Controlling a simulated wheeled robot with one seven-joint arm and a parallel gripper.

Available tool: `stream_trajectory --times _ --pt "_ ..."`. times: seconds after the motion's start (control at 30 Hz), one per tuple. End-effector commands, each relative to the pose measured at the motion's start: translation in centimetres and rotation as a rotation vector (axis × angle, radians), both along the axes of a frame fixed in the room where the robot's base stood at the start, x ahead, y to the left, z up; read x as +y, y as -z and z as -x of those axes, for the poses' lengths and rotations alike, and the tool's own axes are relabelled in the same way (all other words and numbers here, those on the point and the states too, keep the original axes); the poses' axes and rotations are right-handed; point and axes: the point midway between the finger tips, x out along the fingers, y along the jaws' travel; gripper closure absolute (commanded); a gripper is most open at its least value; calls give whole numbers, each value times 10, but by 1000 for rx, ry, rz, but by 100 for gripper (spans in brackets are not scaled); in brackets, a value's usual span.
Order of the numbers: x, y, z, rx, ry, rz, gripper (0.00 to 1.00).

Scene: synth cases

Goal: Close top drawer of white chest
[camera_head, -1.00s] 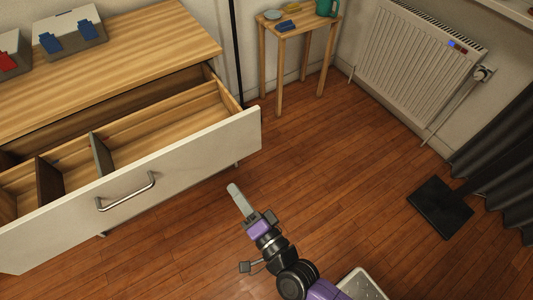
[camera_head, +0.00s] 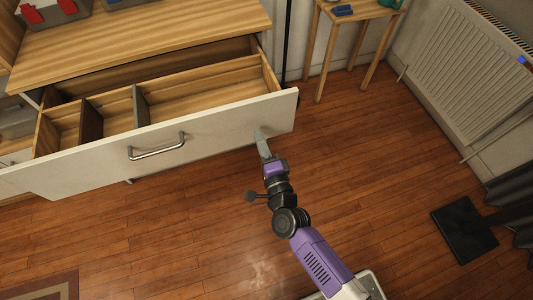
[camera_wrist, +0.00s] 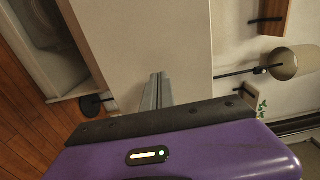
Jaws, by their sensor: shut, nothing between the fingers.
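The white chest's top drawer (camera_head: 215,145) stands pulled out, with a white front, a metal bar handle (camera_head: 157,147) and wooden dividers inside. The drawer looks empty. The chest's wooden top (camera_head: 150,45) is behind it. My gripper (camera_head: 260,134) is shut and empty, with its fingertips at the right part of the drawer front, right of the handle. I cannot tell whether they touch it. In the wrist view the shut fingers (camera_wrist: 157,90) point at a pale flat surface, probably the drawer front.
A grey case with red latches (camera_head: 45,12) sits on the chest top. A small wooden table (camera_head: 340,22) stands behind to the right, by a white radiator (camera_head: 475,75). A black flat base (camera_head: 464,231) is on the floor at right. Wooden floor (camera_head: 370,160) is clear between.

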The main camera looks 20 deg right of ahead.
Motion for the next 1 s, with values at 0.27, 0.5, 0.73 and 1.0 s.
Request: stream_trajectory --times 0.27,0.5,0.73,1.0 --pt "-1 0 -29 0 0 0 100" --pt "-1 0 -32 1 0 0 100" --pt "-1 0 -32 1 0 0 100" --pt "-1 0 -49 -1 -1 -1 100"
